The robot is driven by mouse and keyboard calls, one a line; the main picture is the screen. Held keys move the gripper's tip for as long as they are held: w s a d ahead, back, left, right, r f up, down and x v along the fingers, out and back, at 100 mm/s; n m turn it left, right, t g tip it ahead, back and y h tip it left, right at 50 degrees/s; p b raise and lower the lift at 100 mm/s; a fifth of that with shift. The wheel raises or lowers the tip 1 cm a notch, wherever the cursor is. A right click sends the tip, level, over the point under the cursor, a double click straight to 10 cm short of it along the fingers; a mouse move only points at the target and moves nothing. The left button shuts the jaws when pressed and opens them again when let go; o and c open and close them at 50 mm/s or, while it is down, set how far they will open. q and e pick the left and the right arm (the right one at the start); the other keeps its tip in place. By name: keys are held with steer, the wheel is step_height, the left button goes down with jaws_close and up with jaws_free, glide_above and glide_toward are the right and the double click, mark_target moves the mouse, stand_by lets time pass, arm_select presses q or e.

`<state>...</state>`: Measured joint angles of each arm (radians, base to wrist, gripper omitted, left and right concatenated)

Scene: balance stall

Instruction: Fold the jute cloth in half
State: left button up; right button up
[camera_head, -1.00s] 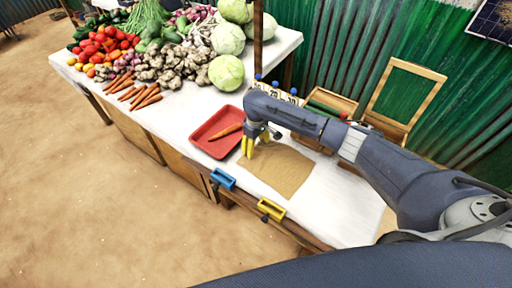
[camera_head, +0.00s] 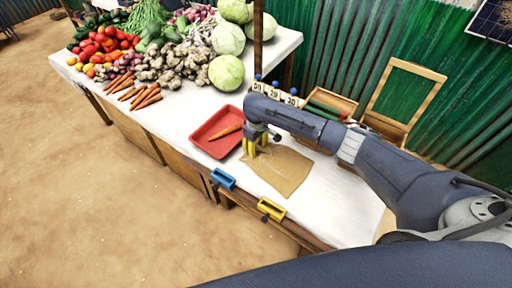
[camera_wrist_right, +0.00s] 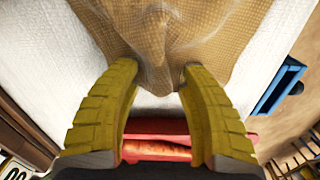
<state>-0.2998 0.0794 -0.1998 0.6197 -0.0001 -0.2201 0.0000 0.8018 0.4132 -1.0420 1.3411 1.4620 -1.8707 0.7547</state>
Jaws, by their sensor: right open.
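The tan jute cloth (camera_head: 287,174) lies on the white-topped table, right of the red tray. It fills the upper middle of the right wrist view (camera_wrist_right: 165,25), with a raised, puckered fold along its middle. My right gripper (camera_head: 251,152), with yellow fingers, points down at the cloth's left part, beside the tray. In the right wrist view its fingers (camera_wrist_right: 158,80) are apart, one on each side of the puckered cloth edge. The fingers hide part of that edge, and I cannot tell whether both touch it. My left gripper is not in view.
The red tray (camera_head: 200,143) holds a carrot (camera_head: 225,132). A blue clamp (camera_head: 222,179) and a yellow clamp (camera_head: 270,209) sit on the table's front edge. Number cards (camera_head: 273,94) stand behind. Vegetables fill the far left; the table's right end is bare.

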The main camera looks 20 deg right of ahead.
steer(key=shift+f, duration=0.1)
jaws_close()
stand_by(0.5)
